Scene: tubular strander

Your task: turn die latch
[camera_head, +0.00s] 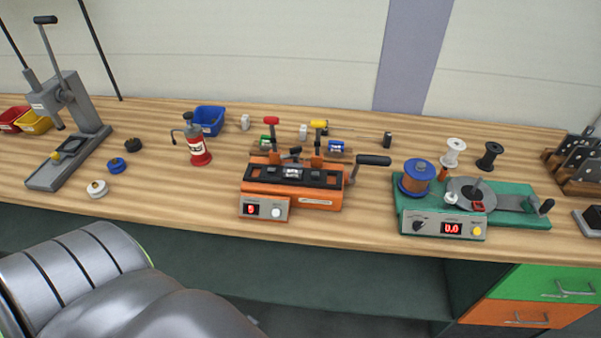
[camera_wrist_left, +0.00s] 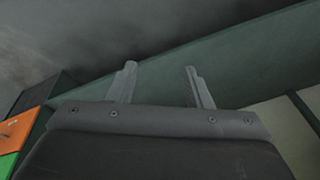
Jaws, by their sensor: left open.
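An orange bench machine (camera_head: 290,194) stands in the middle of the workbench. It has a black top plate, a red-knobbed lever (camera_head: 270,122), a yellow-knobbed lever (camera_head: 318,126) and a black crank handle (camera_head: 373,160) on its right. A small light-coloured piece sits in the middle of its top. I cannot tell which part is the die latch. My left gripper (camera_wrist_left: 160,70) shows in the left wrist view, its two fingers apart with nothing between them. It faces a dark green panel, and no machine is in that view. My right gripper is not in view.
A grey lever press (camera_head: 70,130) stands left, a red bottle (camera_head: 197,150) and blue bin (camera_head: 210,120) nearby. A green winding machine (camera_head: 470,205) with spools stands right. Large grey parts fill the lower left. Bench (camera_head: 200,205) is clear left of the orange machine.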

